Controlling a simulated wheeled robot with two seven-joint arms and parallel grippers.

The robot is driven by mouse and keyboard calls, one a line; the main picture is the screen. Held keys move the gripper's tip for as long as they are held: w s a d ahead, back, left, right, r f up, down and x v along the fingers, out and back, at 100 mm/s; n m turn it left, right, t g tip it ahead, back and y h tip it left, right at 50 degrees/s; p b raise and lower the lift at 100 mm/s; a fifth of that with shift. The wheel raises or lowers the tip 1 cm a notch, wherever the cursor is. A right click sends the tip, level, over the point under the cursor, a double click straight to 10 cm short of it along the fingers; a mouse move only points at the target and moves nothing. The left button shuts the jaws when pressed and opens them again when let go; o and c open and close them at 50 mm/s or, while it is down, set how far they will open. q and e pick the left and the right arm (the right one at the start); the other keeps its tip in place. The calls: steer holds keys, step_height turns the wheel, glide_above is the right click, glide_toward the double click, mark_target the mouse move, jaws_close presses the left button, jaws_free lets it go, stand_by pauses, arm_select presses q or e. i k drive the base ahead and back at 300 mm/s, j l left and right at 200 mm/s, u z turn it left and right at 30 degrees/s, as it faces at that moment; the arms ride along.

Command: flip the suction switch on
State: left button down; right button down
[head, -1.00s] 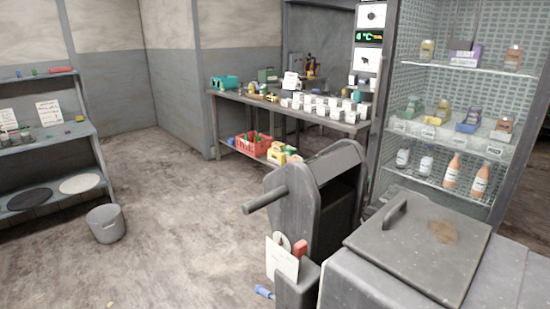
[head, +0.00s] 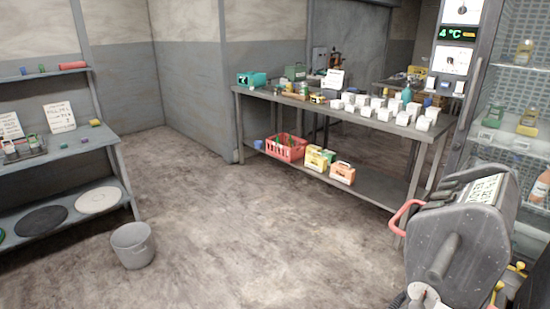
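I cannot make out a suction switch in the head view. A grey rounded machine (head: 465,235) stands at the lower right, with a thick grey bar (head: 441,258) sticking out of its side. A red curved handle (head: 404,213) shows at its left, and a printed label (head: 488,189) lies on its top. A pale round part (head: 424,295) is at its bottom, cut off by the frame edge. Neither of my grippers is in view.
A long workbench (head: 345,104) with white boxes stands at the back. Left are grey shelves (head: 75,151) and a grey bucket (head: 133,246). A glass-shelved cabinet (head: 503,150) stands at the right. The floor (head: 245,235) in the middle is clear.

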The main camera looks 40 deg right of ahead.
mark_target(445, 195)
steer(key=i+z, duration=0.15)
steer(key=i, duration=0.3)
steer(key=i+j+z, duration=0.1)
steer(key=i, duration=0.3)
steer(key=i+j+z, duration=0.15)
steer(key=i, duration=0.25)
steer(key=i+l+z, duration=0.25)
steer(key=z, duration=0.25)
steer(key=i+z, duration=0.8)
steer(key=z, duration=0.2)
steer(key=i+j+z, duration=0.15)
steer(key=i+z, duration=0.2)
steer(key=z, duration=0.15)
steer(key=i+j+z, duration=0.3)
steer(key=z, duration=0.2)
steer(key=i+z, duration=0.3)
steer(key=z, duration=0.15)
steer(key=i+j+z, duration=0.2)
steer(key=z, duration=0.25)
steer(key=i+j+z, duration=0.25)
steer(key=z, duration=0.2)
steer(key=i+j+z, duration=0.3)
steer(key=z, duration=0.15)
steer(key=j, duration=0.05)
